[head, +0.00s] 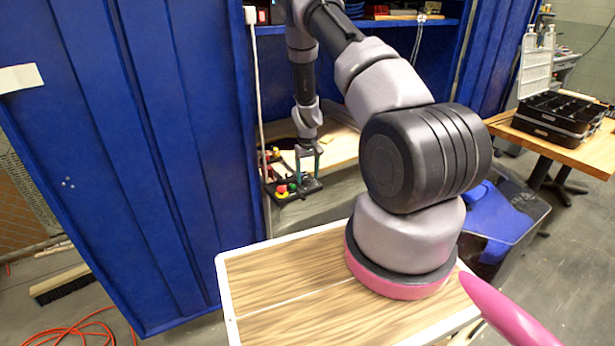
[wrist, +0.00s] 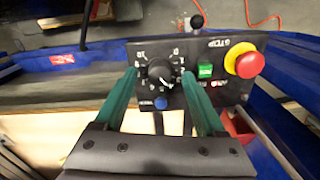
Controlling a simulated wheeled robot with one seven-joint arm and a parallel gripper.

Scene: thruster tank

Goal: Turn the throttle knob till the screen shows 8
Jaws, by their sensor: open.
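The black throttle knob (wrist: 160,76) sits on a black control panel (wrist: 222,100) in the wrist view. White dial figures ring it, upside down, and its pale mark seems to point to the lower right. My gripper (wrist: 158,74) is open, with one teal finger on each side of the knob. I cannot tell whether the fingers touch it. In the head view my gripper (head: 307,158) reaches down at the panel (head: 298,193), where the knob cannot be made out. I can find no screen with a readable number in either view.
On the panel are a red stop button (wrist: 245,64) on a yellow base, a green switch (wrist: 205,71) and a blue button (wrist: 160,103). Tall blue cabinet walls (head: 150,130) stand left of the panel. A wooden bench (head: 342,146) lies behind it.

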